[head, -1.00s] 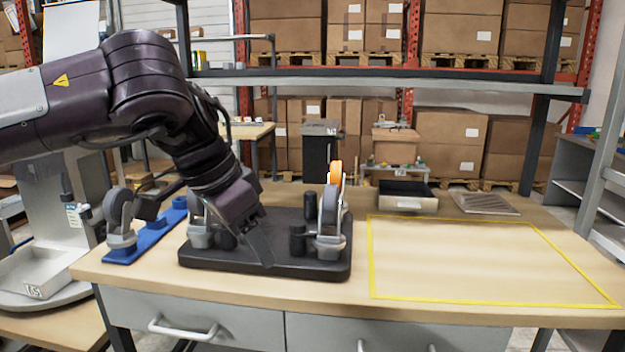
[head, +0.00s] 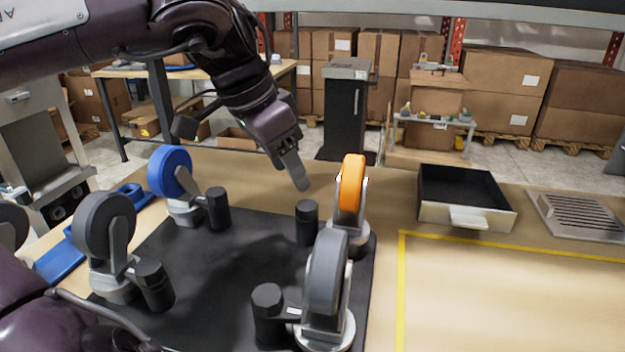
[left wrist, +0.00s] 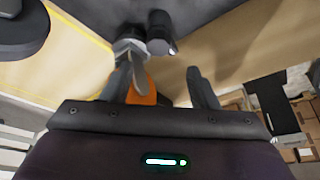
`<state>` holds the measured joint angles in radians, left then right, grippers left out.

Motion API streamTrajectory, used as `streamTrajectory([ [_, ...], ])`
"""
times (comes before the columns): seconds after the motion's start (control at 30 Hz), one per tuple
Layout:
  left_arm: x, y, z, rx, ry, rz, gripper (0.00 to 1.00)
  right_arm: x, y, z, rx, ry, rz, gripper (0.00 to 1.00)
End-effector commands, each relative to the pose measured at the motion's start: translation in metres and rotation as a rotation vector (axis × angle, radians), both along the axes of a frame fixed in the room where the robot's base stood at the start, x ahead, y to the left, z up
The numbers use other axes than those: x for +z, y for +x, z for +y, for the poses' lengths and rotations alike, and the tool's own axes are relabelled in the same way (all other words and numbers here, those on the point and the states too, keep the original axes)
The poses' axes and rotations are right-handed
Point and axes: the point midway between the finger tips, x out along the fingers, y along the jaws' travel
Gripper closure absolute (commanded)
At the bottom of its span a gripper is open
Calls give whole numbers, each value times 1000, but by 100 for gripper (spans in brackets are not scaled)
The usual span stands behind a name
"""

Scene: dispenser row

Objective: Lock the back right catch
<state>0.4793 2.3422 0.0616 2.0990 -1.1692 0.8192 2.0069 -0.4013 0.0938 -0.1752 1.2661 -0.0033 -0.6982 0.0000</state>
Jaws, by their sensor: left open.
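The back right catch (head: 350,188) is an orange wheel in a grey upright bracket on the black base plate (head: 215,262). A black knob (head: 307,222) stands at its left. My left gripper (head: 297,172) is above and behind this catch, a little to its left, pointing down and empty. In the left wrist view my left gripper (left wrist: 161,82) has its two fingers apart. The orange wheel (left wrist: 148,95) shows partly behind the left finger, and the black knob (left wrist: 160,32) lies beyond. I cannot tell whether a finger touches the catch. My right gripper is not seen.
A blue-wheeled catch (head: 170,172) is at back left, a dark grey one (head: 105,228) at front left and a grey one (head: 326,275) at front right. An open black drawer-like tray (head: 465,197) and a slatted metal plate (head: 580,215) stand right. The yellow-outlined table area is clear.

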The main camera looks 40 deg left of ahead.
Motion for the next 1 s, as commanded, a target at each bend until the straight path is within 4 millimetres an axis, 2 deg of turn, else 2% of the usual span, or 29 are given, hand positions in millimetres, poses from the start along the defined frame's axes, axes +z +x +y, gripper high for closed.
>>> streamTrajectory([
  [0.4,-57,21,-7,-1,0,5,46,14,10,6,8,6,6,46],
  [0.5,-65,25,-8,-1,1,4,46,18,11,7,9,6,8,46],
  [0.87,-71,28,-9,0,-1,1,46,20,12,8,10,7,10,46],
  [1.0,-71,27,-9,-1,0,1,63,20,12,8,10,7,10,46],
])
